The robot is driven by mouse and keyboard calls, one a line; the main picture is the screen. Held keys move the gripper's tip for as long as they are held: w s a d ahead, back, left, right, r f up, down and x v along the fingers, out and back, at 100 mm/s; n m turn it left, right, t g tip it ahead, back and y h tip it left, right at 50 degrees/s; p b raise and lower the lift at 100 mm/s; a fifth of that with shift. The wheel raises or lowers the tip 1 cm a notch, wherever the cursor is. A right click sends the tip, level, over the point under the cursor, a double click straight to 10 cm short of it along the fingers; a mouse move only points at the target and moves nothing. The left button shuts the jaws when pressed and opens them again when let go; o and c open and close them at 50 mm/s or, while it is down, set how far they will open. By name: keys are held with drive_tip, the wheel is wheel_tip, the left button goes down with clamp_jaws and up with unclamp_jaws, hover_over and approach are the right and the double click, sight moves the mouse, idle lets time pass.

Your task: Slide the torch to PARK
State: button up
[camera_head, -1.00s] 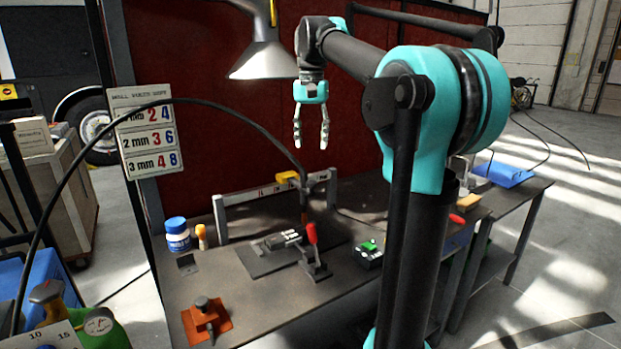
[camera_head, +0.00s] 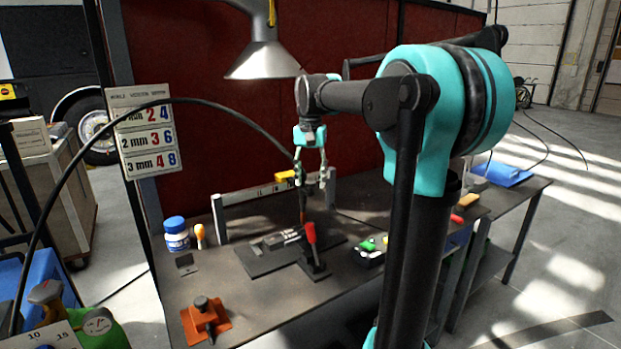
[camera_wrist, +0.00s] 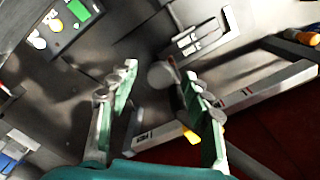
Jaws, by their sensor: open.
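The torch (camera_head: 302,208) hangs upright at the rail, a dark, slim body with an orange-brown part, under the black hose. A yellow block (camera_head: 285,176) sits on the grey rail (camera_head: 250,194) beside it; yellow also shows in the wrist view (camera_wrist: 191,136). The rail bears dark lettering too small to read, so I cannot tell which mark is PARK. My gripper (camera_head: 311,182) is open, pointing down at the rail's right part, fingers around or just in front of the torch top. In the wrist view a blurred grey round shape lies between my open fingers (camera_wrist: 160,78).
A red-handled clamp (camera_head: 311,237) and metal plates (camera_head: 281,240) stand in front of the rail. A blue-capped bottle (camera_head: 176,236) is at left, a black box with green top (camera_head: 369,249) at right. The lamp hood (camera_head: 262,60) hangs above left. The black hose (camera_head: 235,118) arches across.

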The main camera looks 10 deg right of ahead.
drive_tip(key=shift+c, duration=0.5)
clamp_jaws()
drive_tip(key=w+d, duration=0.4)
drive_tip(key=d, duration=0.7)
drive_tip(key=shift+w, duration=0.3)
drive_tip(key=shift+o, duration=0.5)
unclamp_jaws()
drive_tip(key=shift+r, duration=0.15)
